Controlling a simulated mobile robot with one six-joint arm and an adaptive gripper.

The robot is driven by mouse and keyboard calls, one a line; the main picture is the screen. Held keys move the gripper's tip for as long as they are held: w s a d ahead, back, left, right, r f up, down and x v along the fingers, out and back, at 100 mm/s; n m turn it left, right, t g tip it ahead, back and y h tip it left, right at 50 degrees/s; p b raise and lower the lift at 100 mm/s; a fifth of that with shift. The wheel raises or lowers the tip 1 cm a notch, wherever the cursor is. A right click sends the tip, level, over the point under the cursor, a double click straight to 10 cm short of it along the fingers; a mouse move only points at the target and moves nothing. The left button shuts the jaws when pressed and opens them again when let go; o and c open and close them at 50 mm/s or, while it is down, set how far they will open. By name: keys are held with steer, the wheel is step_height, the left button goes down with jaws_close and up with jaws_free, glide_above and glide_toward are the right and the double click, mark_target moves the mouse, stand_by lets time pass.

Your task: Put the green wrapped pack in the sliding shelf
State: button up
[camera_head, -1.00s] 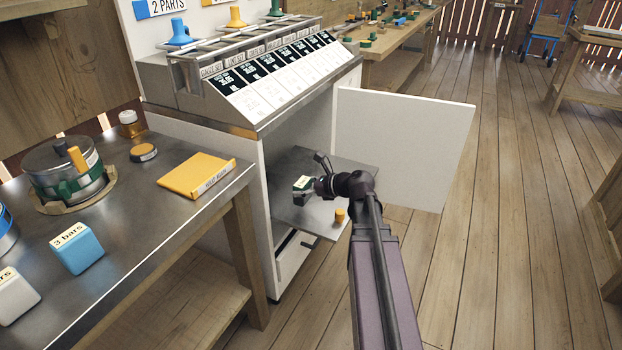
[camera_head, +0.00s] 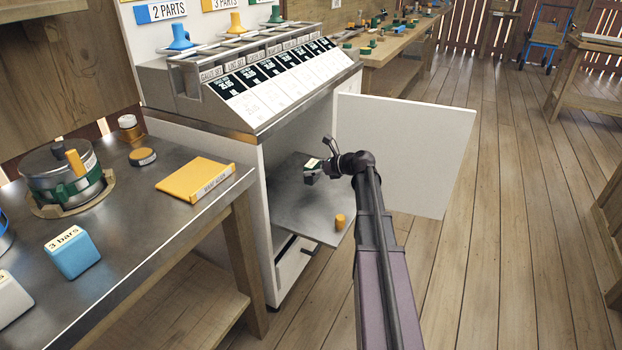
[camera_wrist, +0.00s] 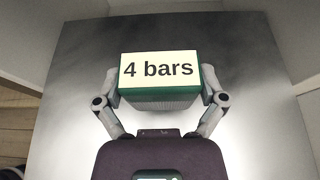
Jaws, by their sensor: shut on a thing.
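The green wrapped pack (camera_wrist: 160,75) has a cream top labelled "4 bars". It is between the two fingers of my gripper (camera_wrist: 160,98) in the wrist view, with a finger against each side. In the head view my gripper (camera_head: 322,167) holds the pack (camera_head: 312,164) over the grey sliding shelf (camera_head: 298,207), which extends out of the white cabinet's open front. The shelf's grey surface (camera_wrist: 75,120) spreads around and beneath the pack in the wrist view. I cannot tell whether the pack touches the shelf.
A small orange cylinder (camera_head: 340,221) stands on the shelf near its front corner. The white cabinet door (camera_head: 405,150) is open to the right. A metal worktable (camera_head: 120,225) with a yellow folder (camera_head: 195,179) and a blue box (camera_head: 72,252) stands at left.

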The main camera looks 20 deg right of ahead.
mark_target(317, 176)
steer(key=shift+f, duration=0.1)
stand_by(0.3)
steer(key=shift+f+b, duration=1.7)
steer(key=shift+b, duration=0.05)
steer(key=o, duration=0.8)
steer(key=shift+f, duration=0.1)
steer(key=shift+s+d+r, duration=0.1)
steer(key=shift+r, duration=0.15)
steer(key=p+v, duration=0.4)
steer(key=v, duration=0.6)
steer(key=shift+s+d+r, duration=0.15)
steer(key=shift+r, duration=0.05)
steer(key=shift+s+d+r+p, duration=0.15)
steer(key=shift+s+d+p, duration=0.2)
steer(key=shift+s, duration=0.1)
